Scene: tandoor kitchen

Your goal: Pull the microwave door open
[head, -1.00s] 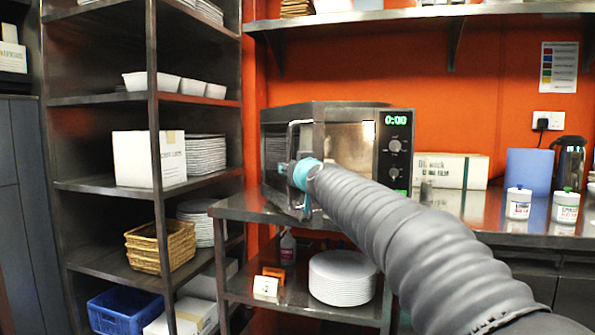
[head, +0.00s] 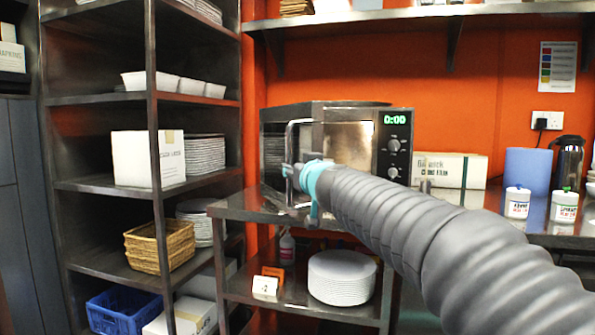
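The pale upright door handle (head: 290,130) is at the door's left side. My gripper (head: 289,178) is at the lower part of this handle, reached from the right. Its fingers are small and partly hidden behind the teal wrist, so I cannot tell whether they are closed around the handle or only beside it.
A steel rack (head: 152,190) with boxes, plates and baskets stands left of the microwave. A white stack of plates (head: 342,278) is on the shelf below. A box (head: 452,170), jars and a flask (head: 568,163) stand on the counter to the right.

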